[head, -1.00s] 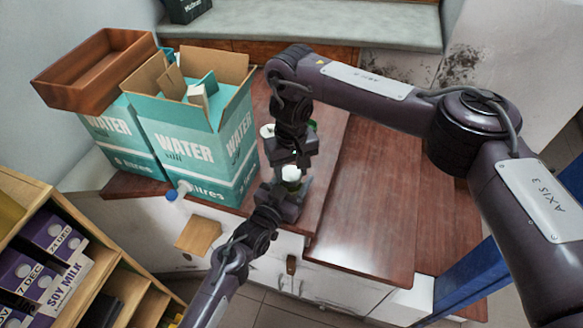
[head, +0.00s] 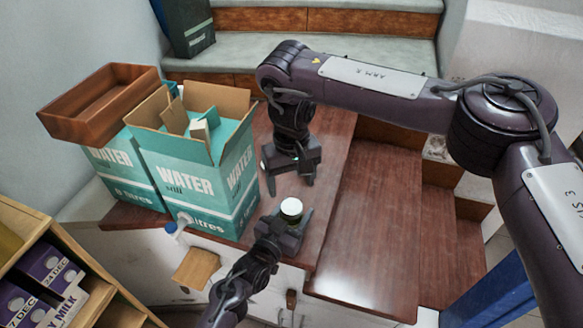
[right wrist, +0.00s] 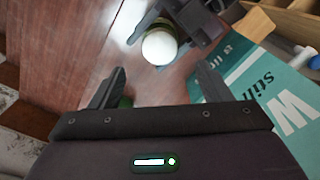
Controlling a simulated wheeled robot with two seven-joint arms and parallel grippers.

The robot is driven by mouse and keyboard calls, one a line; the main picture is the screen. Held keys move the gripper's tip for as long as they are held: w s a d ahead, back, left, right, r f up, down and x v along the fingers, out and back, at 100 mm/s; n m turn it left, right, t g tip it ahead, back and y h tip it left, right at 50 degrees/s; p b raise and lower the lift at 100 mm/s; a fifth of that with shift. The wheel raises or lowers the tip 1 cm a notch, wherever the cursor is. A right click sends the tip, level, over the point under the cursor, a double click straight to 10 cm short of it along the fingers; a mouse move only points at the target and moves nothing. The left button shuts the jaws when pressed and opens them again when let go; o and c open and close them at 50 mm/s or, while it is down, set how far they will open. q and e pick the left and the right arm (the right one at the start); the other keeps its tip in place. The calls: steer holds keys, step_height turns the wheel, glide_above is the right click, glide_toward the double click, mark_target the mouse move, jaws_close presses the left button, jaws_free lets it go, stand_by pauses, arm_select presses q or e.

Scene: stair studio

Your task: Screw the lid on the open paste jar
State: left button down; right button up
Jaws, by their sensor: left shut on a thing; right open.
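A small jar with a smooth, round white top (head: 291,207) stands upright in my left gripper (head: 288,226), which is shut on it near the front edge of the brown table. The white top also shows in the right wrist view (right wrist: 159,48), with a thin green edge around it. I cannot tell whether this white is a lid or the paste. My right gripper (head: 290,180) is open, behind and apart from the jar. No separate lid is clearly visible.
Open water cartons (head: 186,178) stand close on the left, with a brown tray (head: 98,105) on top. The brown table (head: 335,180) is bare to the right and steps down there. A wooden shelf with milk cartons (head: 45,268) is at the lower left.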

steer(key=shift+r, duration=2.25)
arm_select(q)
steer(key=shift+c, duration=2.2)
jaws_free()
steer(key=shift+v, duration=3.9)
arm_select(e)
steer(key=shift+f, duration=0.25)
arm_select(q)
steer(key=shift+f, duration=0.1)
arm_select(e)
steer(key=shift+a+f, duration=0.1)
